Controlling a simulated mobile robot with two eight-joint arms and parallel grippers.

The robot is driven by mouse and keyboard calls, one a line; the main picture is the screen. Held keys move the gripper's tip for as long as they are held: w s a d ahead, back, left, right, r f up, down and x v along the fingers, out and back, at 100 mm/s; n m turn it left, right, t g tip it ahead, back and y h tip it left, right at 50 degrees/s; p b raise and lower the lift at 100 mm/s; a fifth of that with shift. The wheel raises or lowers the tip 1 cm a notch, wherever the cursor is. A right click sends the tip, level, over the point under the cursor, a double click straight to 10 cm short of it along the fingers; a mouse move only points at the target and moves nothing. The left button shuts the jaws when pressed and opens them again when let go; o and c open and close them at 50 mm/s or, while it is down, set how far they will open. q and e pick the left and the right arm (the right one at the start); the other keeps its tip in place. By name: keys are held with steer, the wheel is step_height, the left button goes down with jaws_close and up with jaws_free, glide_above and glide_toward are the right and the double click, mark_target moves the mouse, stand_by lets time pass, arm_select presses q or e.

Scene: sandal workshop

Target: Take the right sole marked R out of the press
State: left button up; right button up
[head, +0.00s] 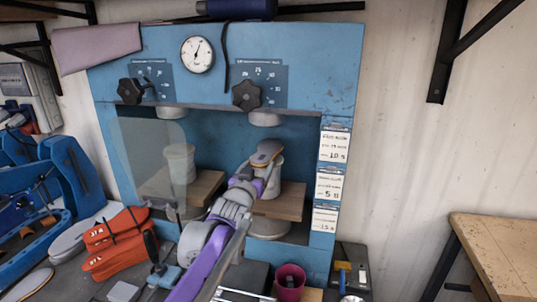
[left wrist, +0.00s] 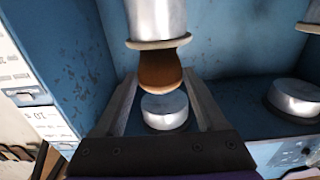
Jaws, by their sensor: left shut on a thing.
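The blue press (head: 225,95) stands against the wall with two bays. In the right bay, a brown sole (head: 266,150) shows at the top of a pale, round form (head: 268,182) on a wooden block. My left gripper (head: 262,166) reaches into this bay from the front, shut on the sole. In the left wrist view, the sole's rounded brown end (left wrist: 160,70) sits between the two fingers, against the flange of the form (left wrist: 155,20). I cannot tell whether it still touches the form. No R mark is readable. My right gripper is not in view.
A round upper ram (head: 265,118) hangs above the right bay. A clear guard (head: 150,155) covers part of the left bay. Orange gloves (head: 115,240) and a blue rack (head: 75,175) stand left. A magenta cup (head: 290,282) stands in front. A wooden table (head: 500,250) is at right.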

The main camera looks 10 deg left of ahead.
arm_select(q)
steer(key=shift+s+r, duration=0.1)
steer(key=shift+s, duration=0.05)
steer(key=s, duration=1.9)
steer(key=shift+s+a, duration=0.35)
steer(key=shift+s, duration=0.05)
stand_by(0.6)
stand_by(0.4)
